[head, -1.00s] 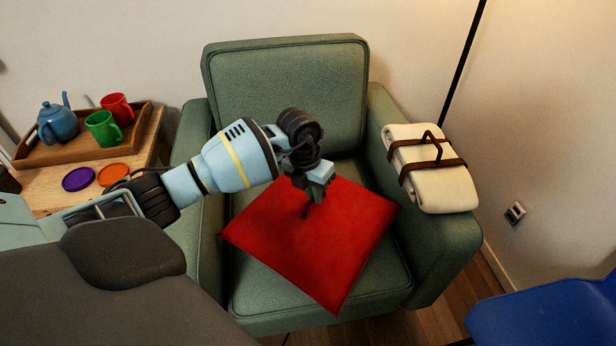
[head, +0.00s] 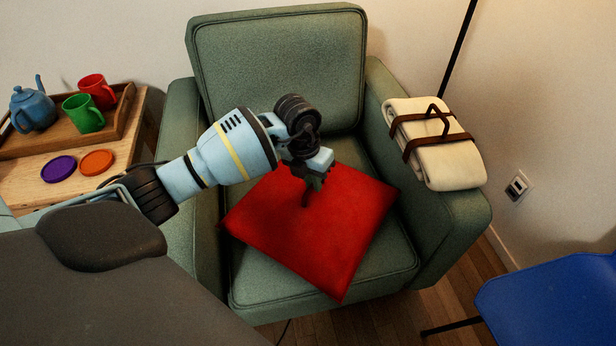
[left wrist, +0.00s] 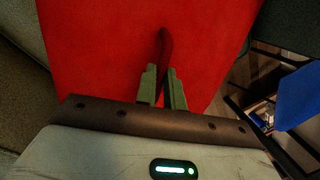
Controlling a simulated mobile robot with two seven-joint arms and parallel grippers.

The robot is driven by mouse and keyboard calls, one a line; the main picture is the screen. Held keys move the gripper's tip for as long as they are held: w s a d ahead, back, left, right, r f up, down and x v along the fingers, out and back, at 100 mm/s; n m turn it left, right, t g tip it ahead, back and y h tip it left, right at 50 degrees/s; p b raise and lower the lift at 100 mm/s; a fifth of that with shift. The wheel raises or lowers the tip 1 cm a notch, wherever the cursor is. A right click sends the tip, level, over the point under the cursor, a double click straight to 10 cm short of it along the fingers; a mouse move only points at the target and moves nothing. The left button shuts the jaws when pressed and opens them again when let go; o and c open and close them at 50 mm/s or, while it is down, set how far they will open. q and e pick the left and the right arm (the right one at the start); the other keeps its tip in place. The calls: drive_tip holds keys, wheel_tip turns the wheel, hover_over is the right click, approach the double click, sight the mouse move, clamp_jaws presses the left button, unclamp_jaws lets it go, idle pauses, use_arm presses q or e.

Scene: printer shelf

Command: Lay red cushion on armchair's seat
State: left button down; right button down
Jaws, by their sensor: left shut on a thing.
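The red cushion (head: 330,235) is over the seat of the green armchair (head: 275,60), turned so that one corner points to the front. I cannot tell whether it touches the seat (head: 385,270) or hangs just above it. My left gripper (head: 306,196) is shut on a pinched fold in the cushion's upper face. My right gripper is not in view.
A folded cream blanket (head: 450,165) with brown straps lies on the chair's right arm. A side table (head: 110,180) on the left bears a tray (head: 60,140) with a teapot and mugs, plus two coasters. A blue chair (head: 550,305) stands at the lower right.

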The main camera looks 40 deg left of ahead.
use_arm(q)
drive_tip(key=shift+d+r, duration=0.15)
drive_tip(key=shift+r, duration=0.05)
drive_tip(key=shift+f, duration=0.3)
drive_tip(key=c, duration=1.5)
unclamp_jaws()
